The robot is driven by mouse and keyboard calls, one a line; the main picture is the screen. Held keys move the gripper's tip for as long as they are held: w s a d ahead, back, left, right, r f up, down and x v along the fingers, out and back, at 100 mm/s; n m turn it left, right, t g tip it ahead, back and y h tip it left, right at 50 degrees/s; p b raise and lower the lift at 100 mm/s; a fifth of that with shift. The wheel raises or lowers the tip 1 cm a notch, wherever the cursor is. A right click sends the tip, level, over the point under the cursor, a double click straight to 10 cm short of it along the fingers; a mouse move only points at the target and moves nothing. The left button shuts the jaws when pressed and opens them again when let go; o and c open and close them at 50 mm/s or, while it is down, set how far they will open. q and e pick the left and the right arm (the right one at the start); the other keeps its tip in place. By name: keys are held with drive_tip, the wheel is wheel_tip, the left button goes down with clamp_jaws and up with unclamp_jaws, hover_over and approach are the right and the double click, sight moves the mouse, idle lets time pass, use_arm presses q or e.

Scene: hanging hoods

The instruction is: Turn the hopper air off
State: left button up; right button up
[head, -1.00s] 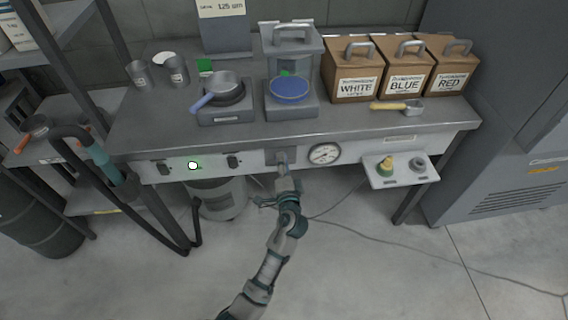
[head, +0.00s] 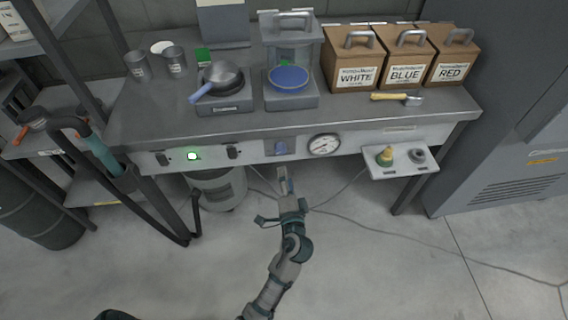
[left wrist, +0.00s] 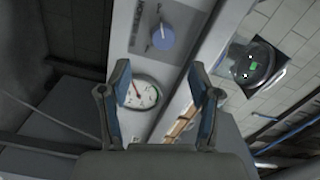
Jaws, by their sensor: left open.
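A blue knob (head: 281,147) sits on a grey plate on the bench's front panel, left of a round dial gauge (head: 323,145). In the left wrist view the knob (left wrist: 163,37) is round with a small pale mark, and the gauge (left wrist: 143,92) lies between the fingers. I cannot read the knob's setting or label. My left gripper (head: 284,178) is below and in front of the knob, apart from it. In the left wrist view its blue-padded fingers (left wrist: 160,76) are spread and empty. My right gripper is not in view.
A lit green button (head: 193,155) and black switches (head: 233,152) are on the panel to the left. A small shelf (head: 400,170) with fittings juts out at right. A grey bucket (head: 218,190) stands below. Cables cross the floor. The space before the knob is clear.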

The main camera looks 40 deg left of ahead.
use_arm(q)
drive_tip(key=v, duration=0.2)
drive_tip(key=shift+s+d, duration=0.25)
drive_tip(key=shift+d, duration=0.1)
